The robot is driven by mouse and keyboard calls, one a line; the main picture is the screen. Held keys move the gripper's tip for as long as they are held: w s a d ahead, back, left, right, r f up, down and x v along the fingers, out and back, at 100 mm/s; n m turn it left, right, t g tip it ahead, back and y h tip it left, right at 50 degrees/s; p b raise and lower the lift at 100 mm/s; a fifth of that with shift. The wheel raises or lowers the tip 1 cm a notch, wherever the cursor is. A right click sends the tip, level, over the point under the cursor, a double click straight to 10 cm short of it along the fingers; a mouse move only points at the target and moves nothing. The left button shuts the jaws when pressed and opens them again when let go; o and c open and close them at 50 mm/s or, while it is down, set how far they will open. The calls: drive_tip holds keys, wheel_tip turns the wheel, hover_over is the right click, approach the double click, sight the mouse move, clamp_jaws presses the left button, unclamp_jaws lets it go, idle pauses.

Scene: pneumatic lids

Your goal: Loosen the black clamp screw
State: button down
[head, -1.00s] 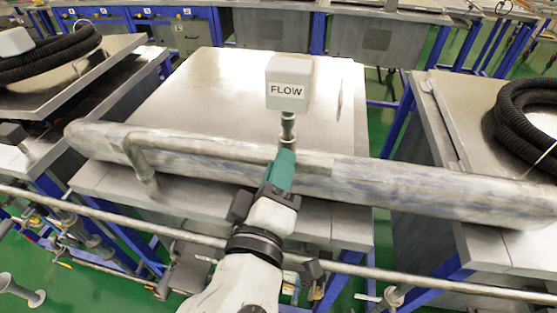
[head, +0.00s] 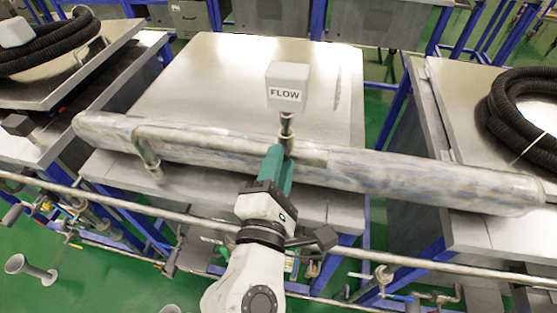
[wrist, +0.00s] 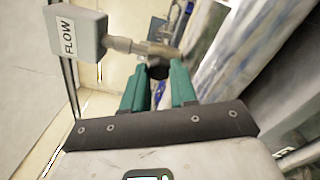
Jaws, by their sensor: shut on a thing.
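The black clamp screw (wrist: 158,69) shows as a dark knob between the two green fingers in the wrist view. It sits just below the metal stem of the grey FLOW box (wrist: 76,34). My gripper (wrist: 160,82) is shut on it. In the head view, my gripper (head: 279,158) reaches up to the base of the stem under the FLOW box (head: 287,86), at the long pipe. There the fingers and wrist hide the screw. The FLOW box stands upright above the pipe.
The long, scuffed silver pipe (head: 400,180) lies across the metal benches, with a bent branch pipe (head: 147,150) to the left. A thin rail (head: 110,207) runs along the front. Black hoses lie on the side benches (head: 497,110). The bench top behind the pipe is largely clear.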

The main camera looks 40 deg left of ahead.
drive_tip(key=shift+f+n, duration=0.1)
drive_tip(key=shift+n, duration=1.1)
drive_tip(key=c, duration=0.9)
unclamp_jaws()
drive_tip(key=b+v, duration=0.2)
drive_tip(key=v, duration=0.8)
drive_tip(key=shift+s+d+b, duration=0.3)
